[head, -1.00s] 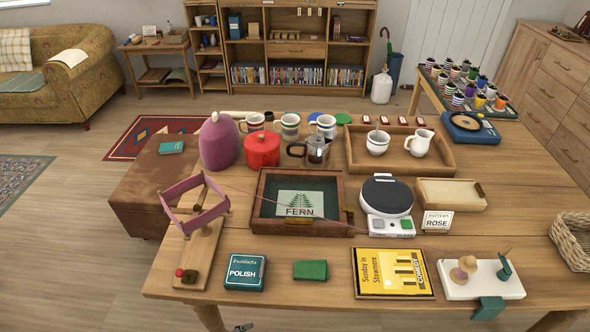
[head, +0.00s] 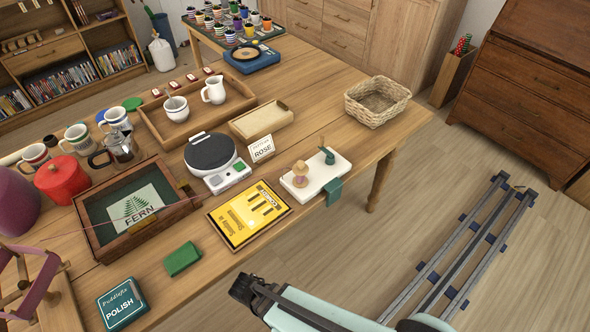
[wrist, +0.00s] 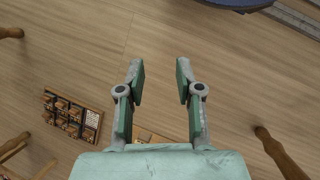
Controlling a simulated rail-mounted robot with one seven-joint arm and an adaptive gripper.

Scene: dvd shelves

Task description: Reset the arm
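My gripper (wrist: 158,72) is open and empty in the wrist view. Its two fingers are apart, with bare wooden floor beyond them. In the head view, my arm comes in from the bottom right, and its dark end (head: 250,290) is low, just off the table's front edge. The fingertips are too small to make out in the head view.
A wooden dresser (head: 535,85) stands at the right. My rail runs along the floor.

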